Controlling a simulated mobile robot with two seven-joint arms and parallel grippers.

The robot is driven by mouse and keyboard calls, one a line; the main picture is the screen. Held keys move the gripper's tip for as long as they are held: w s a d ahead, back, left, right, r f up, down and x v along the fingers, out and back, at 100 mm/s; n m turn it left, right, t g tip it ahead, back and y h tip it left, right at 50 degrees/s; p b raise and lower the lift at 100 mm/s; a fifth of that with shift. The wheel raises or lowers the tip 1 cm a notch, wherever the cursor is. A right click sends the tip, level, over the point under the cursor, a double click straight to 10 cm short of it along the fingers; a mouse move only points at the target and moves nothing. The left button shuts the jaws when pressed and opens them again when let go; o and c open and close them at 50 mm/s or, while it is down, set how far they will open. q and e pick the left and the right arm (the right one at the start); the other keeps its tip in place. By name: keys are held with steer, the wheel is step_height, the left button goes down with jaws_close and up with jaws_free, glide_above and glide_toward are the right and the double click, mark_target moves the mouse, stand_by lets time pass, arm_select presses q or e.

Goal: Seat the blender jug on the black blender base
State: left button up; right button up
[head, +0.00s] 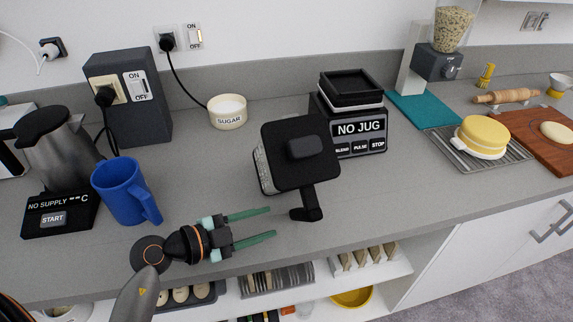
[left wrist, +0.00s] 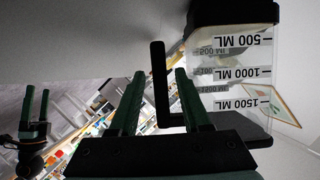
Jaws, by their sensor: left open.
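The blender jug (head: 262,172) stands on the counter near its front, with a black lid (head: 285,143) and a black handle (head: 309,204) toward the front edge. In the left wrist view the clear jug (left wrist: 235,72) appears upside down with its ML marks. The black blender base (head: 362,146) stands behind it to the right and reads NO JUG. My left gripper (head: 271,222) is open and empty, its fingertips a short gap left of the handle. In the left wrist view the handle (left wrist: 159,80) shows between the fingers. My right gripper (left wrist: 36,104) shows there with fingers apart.
A blue mug (head: 122,190) and kettle (head: 58,145) stand left of my left gripper. A sugar bowl (head: 227,112) sits behind the jug. A cooling rack (head: 512,158) with a yellow cake is right of the base. The counter front right of the jug is clear.

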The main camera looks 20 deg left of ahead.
mark_target(292, 214)
arm_select(q)
steer(key=x, duration=0.4)
steer(key=shift+w+d, duration=0.1)
steer(key=x, duration=0.5)
steer(key=shift+d, duration=0.25)
jaws_close()
stand_by(0.9)
steer(key=shift+r, duration=0.25)
